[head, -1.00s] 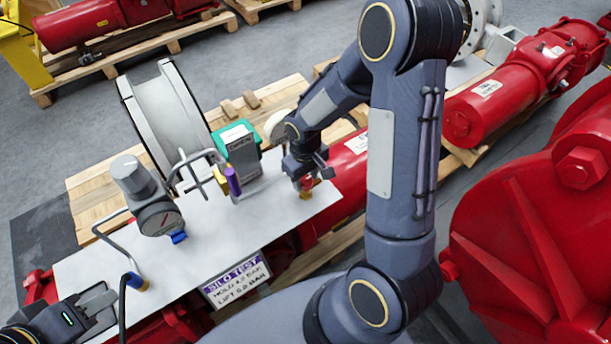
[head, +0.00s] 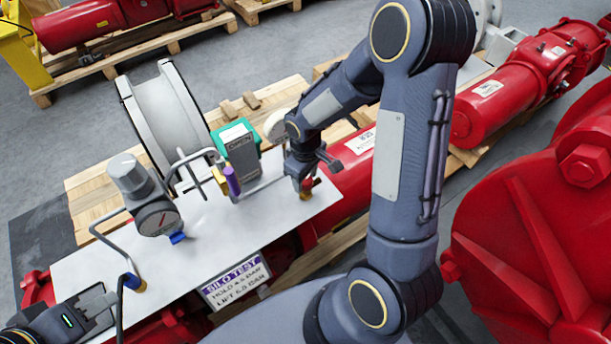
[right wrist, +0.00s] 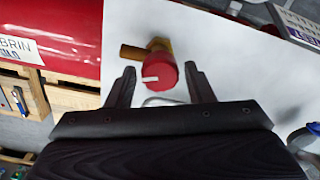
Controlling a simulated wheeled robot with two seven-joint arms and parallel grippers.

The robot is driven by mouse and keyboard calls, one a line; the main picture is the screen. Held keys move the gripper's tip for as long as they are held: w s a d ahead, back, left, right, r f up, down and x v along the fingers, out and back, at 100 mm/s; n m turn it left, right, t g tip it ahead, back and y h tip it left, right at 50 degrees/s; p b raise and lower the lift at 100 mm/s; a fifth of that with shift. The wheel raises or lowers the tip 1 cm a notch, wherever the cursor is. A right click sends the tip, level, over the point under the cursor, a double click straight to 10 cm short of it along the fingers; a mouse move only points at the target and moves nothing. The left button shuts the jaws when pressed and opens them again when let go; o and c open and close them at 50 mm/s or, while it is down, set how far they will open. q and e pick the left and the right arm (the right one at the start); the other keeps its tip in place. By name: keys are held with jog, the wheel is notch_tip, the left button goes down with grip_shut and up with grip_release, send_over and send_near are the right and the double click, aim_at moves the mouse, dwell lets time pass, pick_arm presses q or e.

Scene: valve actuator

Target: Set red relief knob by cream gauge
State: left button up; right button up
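The red relief knob (head: 307,183) sits on a brass fitting at the right end of the pale plate, partly hidden by my right gripper (head: 316,168). In the right wrist view the knob (right wrist: 160,74) has a white mark on its side and lies between the tips of my open right gripper (right wrist: 158,80), with gaps on both sides. A cream round disc (head: 275,125), perhaps the cream gauge, stands behind; its dial is not readable. A grey-bodied gauge (head: 158,218) stands left on the plate. My left gripper (head: 98,300) is at the lower left, away from the knob.
A green-topped box (head: 240,150), a purple-handled part (head: 232,181) and bent pipes crowd the plate (head: 215,235). A red cylinder (head: 352,178) lies beside the knob.

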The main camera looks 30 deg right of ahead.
aim_at(307, 180)
jog(key=shift+o, duration=0.7)
notch_tip(307, 180, up, 8)
jog(key=shift+f, duration=0.2)
jog(key=shift+r, duration=0.1)
jog(key=shift+s+r, duration=0.2)
jog(key=shift+r, duration=0.2)
jog(key=s+a+r+m+t+y, duration=0.2)
jog(key=s+r, duration=0.3)
jog(key=s, duration=0.3)
jog(key=s+a+r+m+t+y, duration=0.1)
jog(key=s+a+r+m+t, duration=0.1)
jog(key=s+r, duration=0.4)
jog(key=s+m+t, duration=0.1)
jog(key=s+m, duration=0.1)
jog(key=shift+s+r+m+t+y, duration=0.2)
jog(key=shift+m+t+y, duration=0.1)
jog(key=shift+y, duration=0.1)
